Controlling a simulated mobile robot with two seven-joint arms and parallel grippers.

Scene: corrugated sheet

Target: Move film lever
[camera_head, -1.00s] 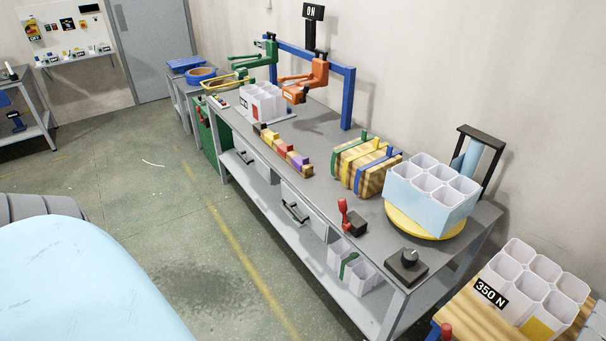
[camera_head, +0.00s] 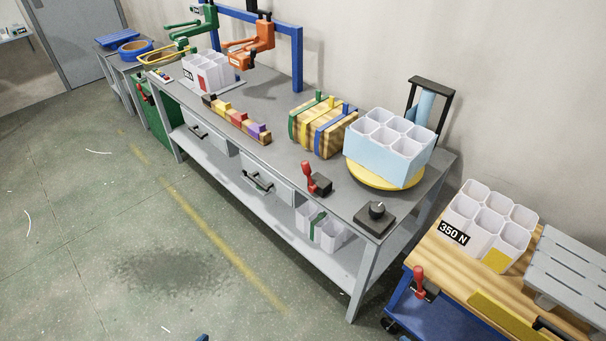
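A red lever (camera_head: 308,176) stands upright from a small dark base (camera_head: 321,186) on the grey workbench (camera_head: 270,181), near its front edge. I take it for the film lever, though no label shows. Right behind it, a light-blue block of white cells (camera_head: 385,158) sits on a yellow turntable (camera_head: 362,177). A second red-handled lever (camera_head: 419,275) is on the side of the wooden-topped cart at the lower right.
A dark box with a round knob (camera_head: 375,216) sits at the bench's near corner. A strapped wooden block (camera_head: 322,125) and a row of coloured blocks (camera_head: 237,121) lie farther left. The cart (camera_head: 447,257) stands right of the bench. The floor (camera_head: 110,230) in front is open.

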